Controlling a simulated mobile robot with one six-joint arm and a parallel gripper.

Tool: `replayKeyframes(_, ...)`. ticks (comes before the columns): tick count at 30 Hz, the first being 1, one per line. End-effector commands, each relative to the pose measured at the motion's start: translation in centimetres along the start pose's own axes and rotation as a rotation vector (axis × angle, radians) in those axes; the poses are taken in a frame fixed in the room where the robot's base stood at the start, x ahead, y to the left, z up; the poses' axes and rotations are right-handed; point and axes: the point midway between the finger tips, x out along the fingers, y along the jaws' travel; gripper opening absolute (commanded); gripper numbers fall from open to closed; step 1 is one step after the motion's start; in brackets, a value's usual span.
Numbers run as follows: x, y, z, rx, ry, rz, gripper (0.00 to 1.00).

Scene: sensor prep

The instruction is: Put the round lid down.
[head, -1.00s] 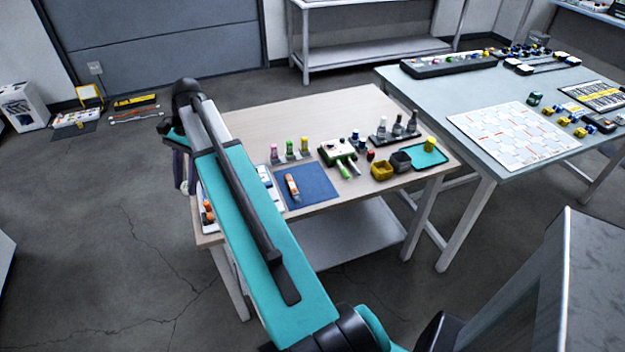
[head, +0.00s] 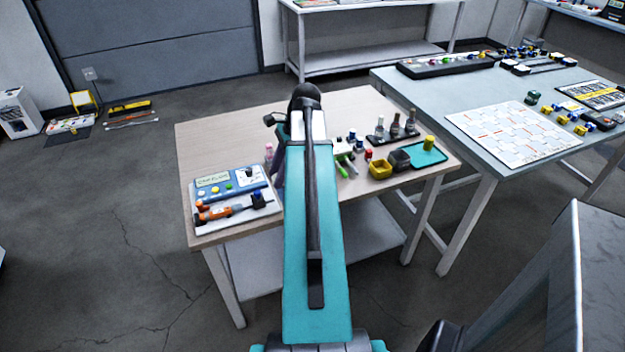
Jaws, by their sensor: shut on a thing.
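My arm reaches out over the wooden table (head: 215,140). A small dark part of my gripper (head: 279,168) shows just left of the arm, above the middle of the table. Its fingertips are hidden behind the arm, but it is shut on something. I cannot make out the round lid; what the jaws hold is hidden. The blue mat and the small bottles left of centre are mostly covered by my arm, with one pink-topped bottle (head: 269,152) showing beside it.
A panel with knobs and an orange tool (head: 232,212) lies at the table's left. To the right stand a yellow bin (head: 380,170), a dark bin (head: 400,160), grey bottles (head: 395,125) and a teal tray (head: 430,157). The back left tabletop is clear.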

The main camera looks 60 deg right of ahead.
Motion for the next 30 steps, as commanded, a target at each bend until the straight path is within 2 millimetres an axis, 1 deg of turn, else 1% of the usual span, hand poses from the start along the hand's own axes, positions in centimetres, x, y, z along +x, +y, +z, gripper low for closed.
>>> replayKeyframes(1, 0.0, 0.6, -1.6, 0.038, -0.001, -0.016, 0.21)
replayKeyframes(9, -1.2, 3.1, -8.4, 0.226, -0.007, -0.092, 0.21)
replayKeyframes(15, -1.9, 5.4, -13.1, 0.361, -0.011, -0.147, 0.21)
replayKeyframes(18, -2.3, 6.4, -14.8, 0.414, -0.013, -0.168, 0.21)
replayKeyframes(21, -2.5, 7.1, -16.0, 0.453, -0.015, -0.184, 0.21)
replayKeyframes(24, -2.7, 7.5, -16.7, 0.474, -0.016, -0.193, 0.21)
replayKeyframes(30, -2.8, 7.6, -16.9, 0.483, -0.016, -0.197, 0.21)
